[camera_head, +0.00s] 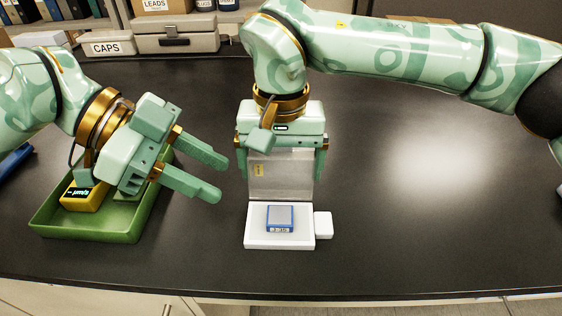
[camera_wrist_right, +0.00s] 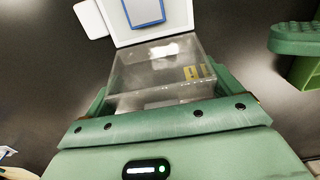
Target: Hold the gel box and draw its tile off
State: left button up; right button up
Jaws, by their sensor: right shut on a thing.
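The gel box has a white base (camera_head: 255,236) on the dark bench, with a clear lid (camera_head: 272,178) standing up at its back edge. A blue-edged tile (camera_head: 280,216) with a grey top and a small label lies on the base. My right gripper (camera_head: 281,170) is shut on the clear lid, one finger at each side; the lid also shows between the fingers in the right wrist view (camera_wrist_right: 150,78). The tile is partly visible there too (camera_wrist_right: 144,10). My left gripper (camera_head: 220,178) is open and empty, left of the box and above the bench.
A green tray (camera_head: 75,233) holding a yellow device (camera_head: 85,196) with a display stands at the left, partly under my left arm. A small white block (camera_head: 323,224) adjoins the base's right side. Cases and binders line the back. The bench to the right is clear.

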aim_at(276, 214)
pick_arm(q)
jog(key=o, duration=0.4)
jog(key=shift+a+f, duration=0.2)
jog(key=shift+a, duration=0.1)
jog(key=shift+n+t, duration=0.9)
jog(key=a, duration=0.1)
jog(key=s+a+f, duration=0.1)
jog(key=a, duration=0.1)
jog(key=shift+s+a+f, duration=0.15)
jog(key=shift+s+f, duration=0.2)
jog(key=shift+s, duration=0.05)
jog(key=shift+h, duration=0.3)
jog(key=x, duration=0.4)
jog(key=r+x, duration=0.1)
jog(key=x, duration=0.3)
jog(key=d+x, duration=0.1)
jog(key=x, duration=0.3)
jog(key=shift+d+r, duration=0.1)
jog(key=shift+d, duration=0.05)
grip_shut()
